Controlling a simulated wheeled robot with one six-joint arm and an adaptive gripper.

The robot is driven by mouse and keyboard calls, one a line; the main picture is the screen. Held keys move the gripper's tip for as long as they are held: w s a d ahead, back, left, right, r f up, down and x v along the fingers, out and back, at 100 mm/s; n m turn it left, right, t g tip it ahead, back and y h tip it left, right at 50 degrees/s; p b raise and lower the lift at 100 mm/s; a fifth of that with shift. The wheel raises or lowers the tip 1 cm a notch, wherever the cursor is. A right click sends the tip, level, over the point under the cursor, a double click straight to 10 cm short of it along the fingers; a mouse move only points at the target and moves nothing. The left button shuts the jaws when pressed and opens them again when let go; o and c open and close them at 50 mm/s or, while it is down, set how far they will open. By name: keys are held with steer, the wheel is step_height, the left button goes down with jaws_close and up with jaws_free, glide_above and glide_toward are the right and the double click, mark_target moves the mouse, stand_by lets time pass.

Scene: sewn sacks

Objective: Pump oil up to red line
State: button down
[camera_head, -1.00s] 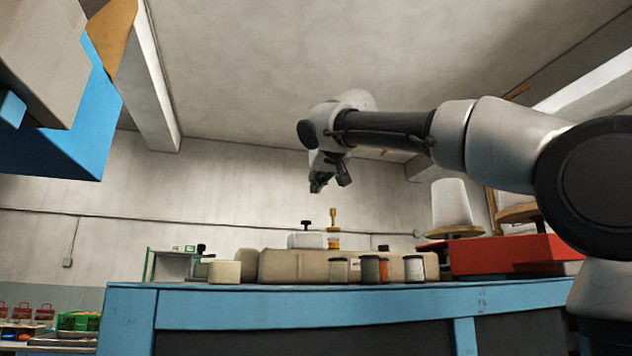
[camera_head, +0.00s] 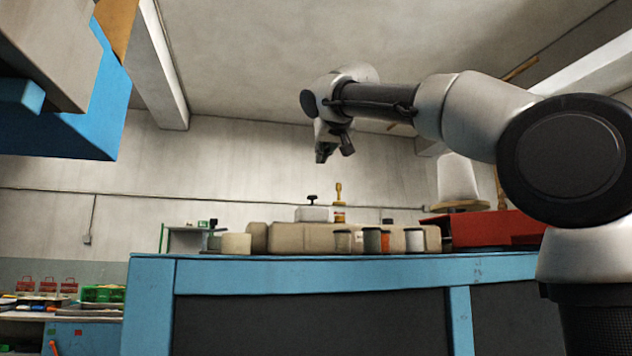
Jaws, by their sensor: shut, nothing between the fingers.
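A white block-like oiler or can with a black knob (camera_head: 312,212) stands on the workbench, toward the back of the items. Beside it, to the right, is a small amber piece with a brassy upright handle (camera_head: 339,203), perhaps the pump. I cannot make out a red line or an oil level at this size. My gripper (camera_head: 333,156) hangs from the arm above these two things, pointing down, shut and empty. A clear gap separates it from the handle in the picture; how far apart in depth I cannot tell.
The blue-edged workbench (camera_head: 350,268) bears a long tan sewn sack (camera_head: 300,237), several small jars (camera_head: 414,239), a cream block (camera_head: 236,243) and a red box (camera_head: 495,229) at right. A white cone spool (camera_head: 461,183) stands behind. A blue overhang (camera_head: 65,125) fills the upper left.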

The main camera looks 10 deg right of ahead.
glide_above(312, 200)
steer(key=s, duration=0.2)
step_height(312, 200, down, 2)
steer(key=shift+w+f, duration=0.15)
steer(key=shift+f, duration=1.9)
steer(key=shift+f, duration=0.95)
